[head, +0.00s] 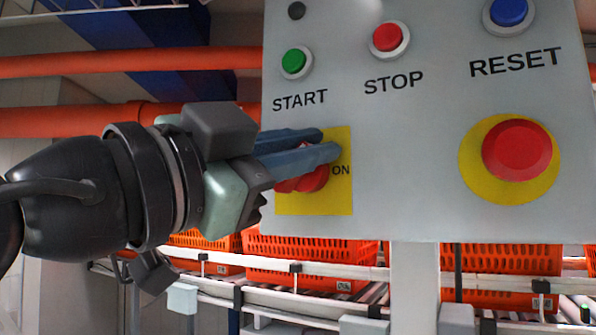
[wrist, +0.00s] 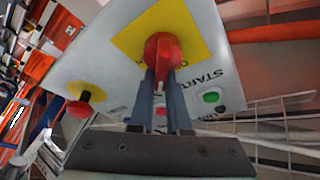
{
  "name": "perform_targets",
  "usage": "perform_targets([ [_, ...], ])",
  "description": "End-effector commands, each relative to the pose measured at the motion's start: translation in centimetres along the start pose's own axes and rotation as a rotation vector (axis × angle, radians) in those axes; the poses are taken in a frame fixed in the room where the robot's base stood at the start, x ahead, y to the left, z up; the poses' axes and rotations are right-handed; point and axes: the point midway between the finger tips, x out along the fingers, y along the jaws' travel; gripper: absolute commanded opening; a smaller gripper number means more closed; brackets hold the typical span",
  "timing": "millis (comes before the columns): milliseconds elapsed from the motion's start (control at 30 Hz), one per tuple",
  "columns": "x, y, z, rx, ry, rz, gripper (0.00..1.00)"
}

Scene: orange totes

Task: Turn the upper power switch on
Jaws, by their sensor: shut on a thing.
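The power switch is a red rotary knob (head: 316,180) on a yellow square plate (head: 320,204) at the lower left of a grey control panel (head: 400,215). The word ON shows to the right of the knob. My gripper (head: 329,143) reaches in from the left, and its blue-grey fingers partly hide the knob and plate. In the wrist view my gripper (wrist: 162,76) has one finger on each side of the red knob (wrist: 163,48), shut on it. A pale mark shows on the knob handle between the fingers. The knob's exact angle is hard to tell.
Above the switch are a green START button (head: 295,62), a red STOP button (head: 389,39) and a blue RESET button (head: 509,12). A large red button (head: 516,150) on a yellow disc is at the right. Orange totes (head: 310,250) stand on rails below and behind.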

Motion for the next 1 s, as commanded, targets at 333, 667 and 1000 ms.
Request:
perform_targets([
  [333,-0.1,0.7,0.1,0.305,0.0,0.127,0.0],
  [667,-0.2,1.2,0.3,0.574,0.001,0.238,0.0],
  [1000,-0.3,1.6,0.6,0.751,0.001,0.311,0.0],
])
